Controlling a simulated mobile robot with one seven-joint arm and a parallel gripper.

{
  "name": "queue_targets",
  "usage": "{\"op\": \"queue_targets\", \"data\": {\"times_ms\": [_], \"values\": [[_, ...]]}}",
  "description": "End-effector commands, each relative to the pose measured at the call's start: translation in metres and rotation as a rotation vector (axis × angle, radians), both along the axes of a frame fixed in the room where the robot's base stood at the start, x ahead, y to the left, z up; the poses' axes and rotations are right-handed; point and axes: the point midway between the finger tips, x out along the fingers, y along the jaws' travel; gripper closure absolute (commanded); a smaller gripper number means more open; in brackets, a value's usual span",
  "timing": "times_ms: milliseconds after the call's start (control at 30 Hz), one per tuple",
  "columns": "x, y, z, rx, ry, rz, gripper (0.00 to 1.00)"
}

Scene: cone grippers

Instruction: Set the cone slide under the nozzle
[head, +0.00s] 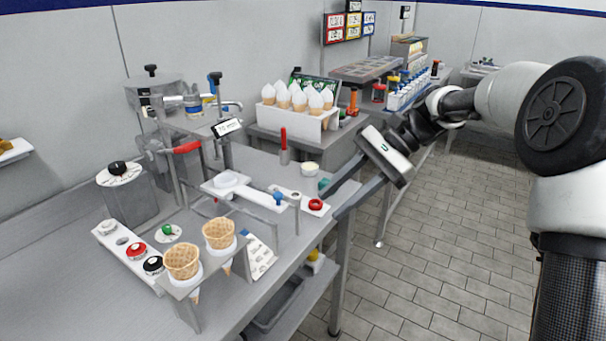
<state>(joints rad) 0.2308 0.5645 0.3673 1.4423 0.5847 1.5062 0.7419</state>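What looks like the cone slide (246,192) is a white bar with a round holder at its left end and a blue knob (278,198) towards its right end. It lies on the steel counter, in front of and below the dispensing machine. The machine's steel head (205,122) carries a small label, and a red lever (186,147) sticks out below it. I cannot make out the nozzle tip clearly.
Two waffle cones (182,261) stand in a holder at the front. Red, black and green knobs (153,265) sit left of them. A white rack of filled cones (290,117) stands behind. The floor at right is clear.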

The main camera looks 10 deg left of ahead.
Motion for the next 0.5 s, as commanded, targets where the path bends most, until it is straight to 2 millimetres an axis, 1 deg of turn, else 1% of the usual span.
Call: {"op": "queue_targets", "data": {"times_ms": [33,133,200,333,400,500], "values": [[0.016,0.004,-0.006,0.066,0.082,-0.03,0.65],[0.042,0.007,-0.012,0.197,0.24,-0.083,0.65],[0.059,0.004,-0.016,0.284,0.341,-0.116,0.65],[0.082,-0.008,-0.025,0.419,0.488,-0.156,0.65],[0.09,-0.015,-0.028,0.47,0.541,-0.17,0.65],[0.097,-0.022,-0.032,0.514,0.587,-0.182,0.65]]}}
